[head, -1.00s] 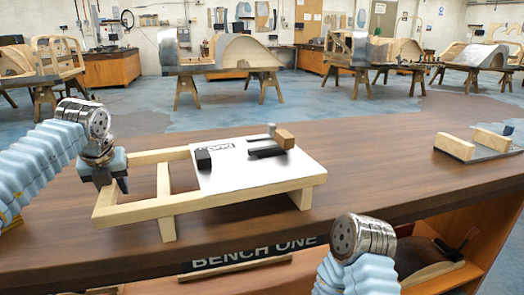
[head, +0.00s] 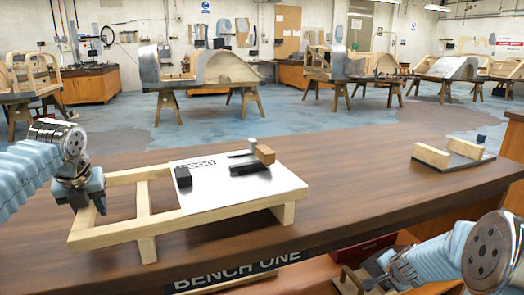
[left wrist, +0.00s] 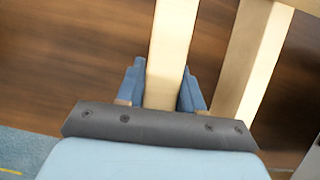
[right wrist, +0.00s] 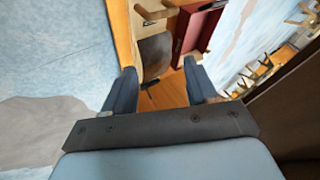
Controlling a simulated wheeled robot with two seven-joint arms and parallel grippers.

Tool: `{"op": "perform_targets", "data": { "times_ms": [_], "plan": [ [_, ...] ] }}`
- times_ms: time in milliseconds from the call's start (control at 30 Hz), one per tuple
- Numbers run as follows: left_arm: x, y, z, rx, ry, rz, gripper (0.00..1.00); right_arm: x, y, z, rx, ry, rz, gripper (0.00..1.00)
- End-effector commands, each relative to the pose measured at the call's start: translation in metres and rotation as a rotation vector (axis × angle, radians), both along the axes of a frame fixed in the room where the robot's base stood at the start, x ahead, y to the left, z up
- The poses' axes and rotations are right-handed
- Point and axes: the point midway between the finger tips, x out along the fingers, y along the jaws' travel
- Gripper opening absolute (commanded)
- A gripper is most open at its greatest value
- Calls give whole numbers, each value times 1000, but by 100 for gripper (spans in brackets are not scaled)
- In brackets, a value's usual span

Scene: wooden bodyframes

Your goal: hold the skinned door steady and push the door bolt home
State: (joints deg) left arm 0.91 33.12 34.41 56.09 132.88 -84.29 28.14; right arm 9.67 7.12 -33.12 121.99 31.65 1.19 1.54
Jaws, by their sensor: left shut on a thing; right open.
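The skinned door (head: 212,192) lies flat on the bench, a pale wooden frame with a white metal skin over its right part. On the skin are a black block (head: 183,177) and a longer black fitting (head: 248,166) with a wooden block (head: 264,154) and a small grey piece at its far end; I cannot tell which part is the bolt. My left gripper (head: 90,200) is shut on the frame's left end rail, and the left wrist view shows the rail (left wrist: 170,60) between its fingers.
A dark base with wooden blocks (head: 445,157) stands at the bench's right. The bench top (head: 350,185) between it and the door is clear. Below the bench edge, a shelf holds a red box (right wrist: 200,25) and other items. Wooden bodyframes on trestles stand far behind.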

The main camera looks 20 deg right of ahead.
Motion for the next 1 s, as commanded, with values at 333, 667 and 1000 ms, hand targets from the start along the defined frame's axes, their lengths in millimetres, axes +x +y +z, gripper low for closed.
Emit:
{"op": "perform_targets", "data": {
  "times_ms": [333,667,1000],
  "plan": [
    [0,-2,-1,-1,2,-4,0,-142,-162,206,171,-665,-585,57],
    [0,-1,0,-1,0,-3,0,-6,-81,332,617,-1086,-720,57],
    [0,-1,0,-1,-1,-3,0,126,169,366,1386,-852,-874,57]
  ]
}}
